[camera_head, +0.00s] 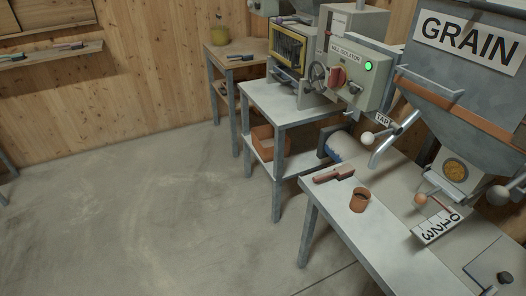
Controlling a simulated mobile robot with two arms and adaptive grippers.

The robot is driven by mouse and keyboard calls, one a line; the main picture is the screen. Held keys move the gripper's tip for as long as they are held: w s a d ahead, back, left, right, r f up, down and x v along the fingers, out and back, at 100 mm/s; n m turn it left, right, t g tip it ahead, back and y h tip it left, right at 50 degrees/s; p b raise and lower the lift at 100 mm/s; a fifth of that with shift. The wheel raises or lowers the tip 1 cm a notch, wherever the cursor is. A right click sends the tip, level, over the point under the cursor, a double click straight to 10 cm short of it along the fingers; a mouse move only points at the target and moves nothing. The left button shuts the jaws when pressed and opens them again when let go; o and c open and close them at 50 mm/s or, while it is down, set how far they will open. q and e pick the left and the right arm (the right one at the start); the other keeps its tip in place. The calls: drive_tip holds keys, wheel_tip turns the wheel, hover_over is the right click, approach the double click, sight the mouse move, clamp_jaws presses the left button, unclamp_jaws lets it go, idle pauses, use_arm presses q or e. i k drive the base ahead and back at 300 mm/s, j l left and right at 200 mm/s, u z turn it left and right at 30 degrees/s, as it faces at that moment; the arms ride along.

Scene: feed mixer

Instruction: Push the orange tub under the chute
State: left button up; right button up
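A small orange-brown round tub (359,201) stands upright on the grey bench (340,215) at the right, open at the top. The grain hopper (455,110), with a "GRAIN" sign, is to its right. The hopper's narrow lower outlet (455,170) has a round window showing yellow grain. The tub is left of this outlet, not beneath it. A larger orange-brown open box (265,142) is on the lower shelf of the middle table. Neither of my grippers is in view.
A brush (334,174) lies behind the tub. A metal tap pipe (383,150) hangs over the bench's back. A lever with an orange knob (421,199) and a 0-3 scale (436,226) are to the tub's right. Concrete floor (150,210) is open at left.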

sight(262, 136)
drive_tip(key=i+j+z, duration=0.15)
drive_tip(key=i+j, duration=0.15)
drive_tip(key=i+j+z, duration=0.15)
drive_tip(key=z, duration=0.7)
